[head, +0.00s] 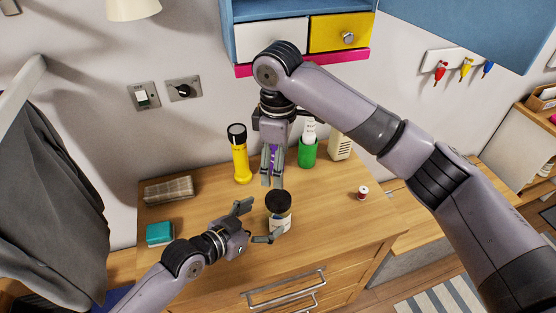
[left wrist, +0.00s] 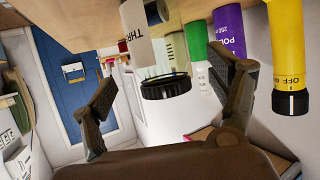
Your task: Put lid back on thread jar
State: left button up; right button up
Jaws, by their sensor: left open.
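The thread jar (head: 280,223) stands on the wooden dresser top, pale with a white label. Its dark lid (head: 278,201) shows at its top; I cannot tell whether it is fully seated. My left gripper (head: 260,222) is open, with its fingers beside the jar, one close to its lower front. In the left wrist view the jar (left wrist: 138,20) appears upside down, with "THR" readable, ahead of the open fingers (left wrist: 170,95). My right gripper (head: 272,185) points down just above the lid, with a gap between its fingers and nothing visible held.
A small spool (head: 362,192) lies right. A teal block (head: 159,233) and grey box (head: 168,190) lie left. Wall drawers (head: 340,33) hang above. The dresser's right front is clear.

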pick_arm(q)
jog(key=v, duration=0.5)
jog(key=shift+s+a+r, duration=0.1)
dwell(0.4)
